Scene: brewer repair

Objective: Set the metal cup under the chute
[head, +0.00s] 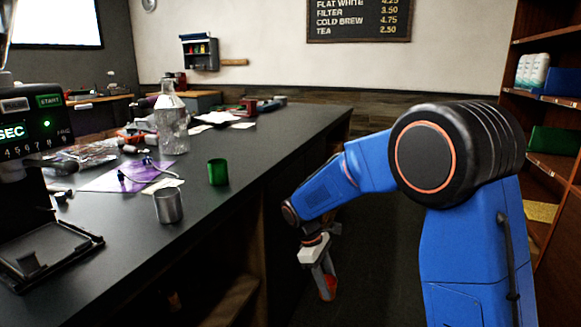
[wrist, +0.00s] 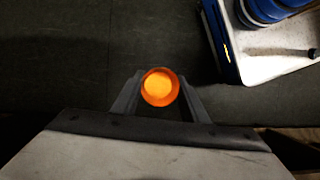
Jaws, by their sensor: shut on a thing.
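The metal cup (head: 168,206) stands upright on the dark counter in the head view, near its front edge. A black grinder (head: 30,135) with a lit display stands at the left edge, with a flat tray (head: 45,252) at its foot. Its chute is not clearly visible. My gripper (head: 326,280) hangs off the counter's right side, low above the floor, well apart from the metal cup. It is shut on an orange-red cup (wrist: 160,88), seen from above between the fingers in the wrist view; its inside looks bright orange. The metal cup is not in the wrist view.
A green cup (head: 218,172) stands behind and right of the metal cup. A clear bottle (head: 171,118), a purple sheet (head: 128,176) and clutter lie farther back. The counter (head: 195,255) is clear in front of the metal cup. Shelves (head: 550,165) stand at the right.

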